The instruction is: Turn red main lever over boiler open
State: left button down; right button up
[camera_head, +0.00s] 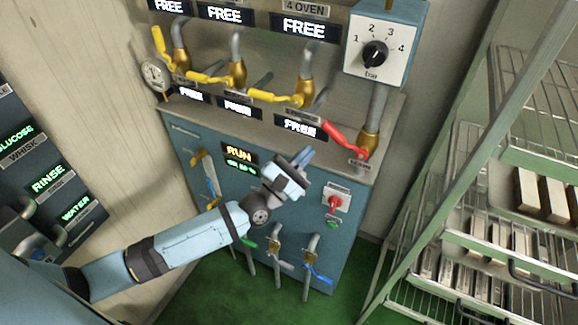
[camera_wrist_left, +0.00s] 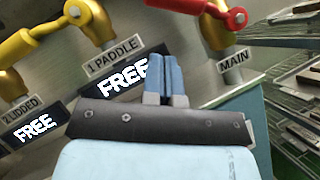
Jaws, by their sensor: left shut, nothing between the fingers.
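The red main lever (camera_head: 343,139) sits on a brass valve (camera_head: 370,143) at the right end of the upper pipe panel, its handle pointing up and left. In the left wrist view the red lever (camera_wrist_left: 212,19) shows at the top, above the MAIN label (camera_wrist_left: 234,60). My left gripper (camera_head: 304,157) is shut and empty, below and left of the red lever and apart from it. Its blue fingers (camera_wrist_left: 166,78) also show together in the left wrist view. My right gripper is not in view.
Several yellow levers (camera_head: 277,97) on brass valves line the panel left of the red one. A dial box (camera_head: 381,48) is above the main valve. A red switch (camera_head: 335,203) is on the teal cabinet. A wire rack (camera_head: 470,215) stands at right.

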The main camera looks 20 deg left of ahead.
pick_arm(q)
jog(key=shift+w+d+r+p, duration=0.3)
jog(key=shift+d+r+p, duration=0.15)
jog(key=shift+d+r, duration=0.35)
jog(key=shift+w+d+r+p, duration=0.3)
jog(key=shift+d+r+p, duration=0.15)
jog(key=shift+r, duration=0.5)
jog(key=shift+r, duration=0.15)
